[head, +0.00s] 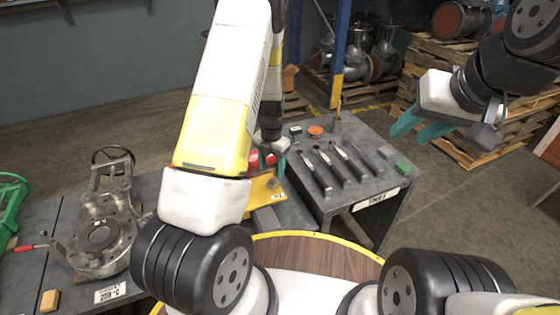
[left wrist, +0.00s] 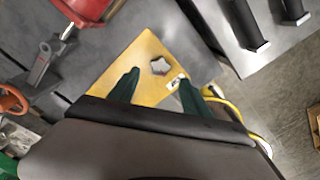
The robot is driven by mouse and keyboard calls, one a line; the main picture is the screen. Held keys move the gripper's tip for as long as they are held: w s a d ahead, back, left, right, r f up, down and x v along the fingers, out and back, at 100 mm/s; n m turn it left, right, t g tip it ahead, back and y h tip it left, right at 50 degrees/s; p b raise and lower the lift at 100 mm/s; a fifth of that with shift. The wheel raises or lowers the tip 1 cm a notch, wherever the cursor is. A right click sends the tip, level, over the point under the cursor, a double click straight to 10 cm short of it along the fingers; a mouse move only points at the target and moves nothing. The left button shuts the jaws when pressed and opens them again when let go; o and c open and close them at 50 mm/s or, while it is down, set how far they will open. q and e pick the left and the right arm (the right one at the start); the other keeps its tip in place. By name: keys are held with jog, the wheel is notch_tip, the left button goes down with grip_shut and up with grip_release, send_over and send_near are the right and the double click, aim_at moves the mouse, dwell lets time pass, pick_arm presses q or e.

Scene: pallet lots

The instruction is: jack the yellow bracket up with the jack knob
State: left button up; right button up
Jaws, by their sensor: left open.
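The yellow bracket (head: 262,192) lies on the grey bench in the middle of the head view, partly hidden by my left arm. In the left wrist view the yellow bracket (left wrist: 140,62) is a flat plate with a grey star-shaped jack knob (left wrist: 160,66) on it. My left gripper (left wrist: 160,80) is open, its two green fingers over the plate with the knob between and slightly beyond the tips. It also shows in the head view (head: 268,160). I cannot tell whether the fingers touch the knob. My right gripper (head: 421,128) is open and empty, raised at the right.
A tool table (head: 375,207) with several dark tools stands right of the bracket. A red object (left wrist: 85,8) is close to the bracket's far left. A metal valve (head: 100,235) sits on the left bench. Pallets (head: 455,85) stand behind at right.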

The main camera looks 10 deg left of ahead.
aim_at(272, 182)
pick_arm(q)
notch_tip(272, 182, down, 6)
jog(key=shift+f, duration=0.1)
grip_shut()
dwell(0.4)
